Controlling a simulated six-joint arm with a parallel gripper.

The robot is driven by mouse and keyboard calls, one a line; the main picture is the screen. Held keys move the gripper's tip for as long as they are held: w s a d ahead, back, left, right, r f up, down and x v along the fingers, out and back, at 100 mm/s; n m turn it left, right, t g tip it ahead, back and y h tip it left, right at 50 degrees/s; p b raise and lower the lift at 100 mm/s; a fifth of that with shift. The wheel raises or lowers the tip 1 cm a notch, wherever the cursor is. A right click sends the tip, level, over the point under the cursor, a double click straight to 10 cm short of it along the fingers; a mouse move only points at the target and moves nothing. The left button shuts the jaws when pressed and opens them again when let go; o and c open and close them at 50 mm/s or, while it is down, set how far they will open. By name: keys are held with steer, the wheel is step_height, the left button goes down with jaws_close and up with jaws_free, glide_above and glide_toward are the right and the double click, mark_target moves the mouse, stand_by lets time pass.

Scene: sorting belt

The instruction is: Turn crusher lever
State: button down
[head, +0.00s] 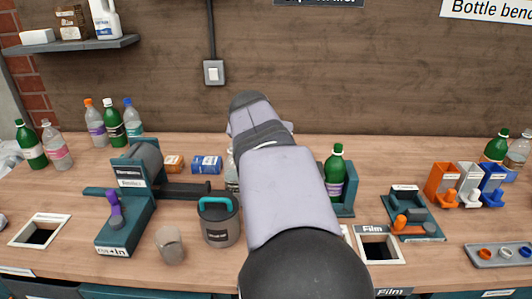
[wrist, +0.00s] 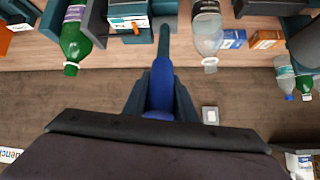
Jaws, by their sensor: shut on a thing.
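A lever with a blue handle (wrist: 161,78) and a grey shaft shows in the middle of the wrist view. My gripper (wrist: 160,100) is shut on the handle, with one dark finger on each side of it. The shaft runs to the top of the wrist view, between a dark block with white labels and a clear bottle. In the head view my own arm hides the lever and the gripper's fingers. I cannot tell there how far the lever is turned.
A green bottle (head: 335,175) stands in a teal holder right of my arm. A teal press (head: 128,205) with a purple lever and a grey mug (head: 219,225) are on the left. Film's square opening (head: 379,249) is at the front right. Blue (head: 206,165) and orange (head: 173,164) boxes lie behind.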

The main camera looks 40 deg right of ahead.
steer(key=s+a+f+t+h+b, duration=0.2)
steer(key=s+a+f+b, duration=0.1)
steer(key=b, duration=2)
steer(key=shift+s+a+f+t+h, duration=0.25)
steer(key=shift+f+t+h, duration=0.05)
steer(key=shift+f+h, duration=0.1)
steer(key=shift+s+a+b, duration=0.1)
steer(key=shift+b, duration=0.9)
steer(key=shift+r, duration=0.15)
steer(key=c, duration=1.5)
jaws_free()
steer(key=shift+o, duration=0.2)
steer(key=shift+r, duration=0.1)
step_height(320, 180, up, 10)
steer(key=p, duration=0.5)
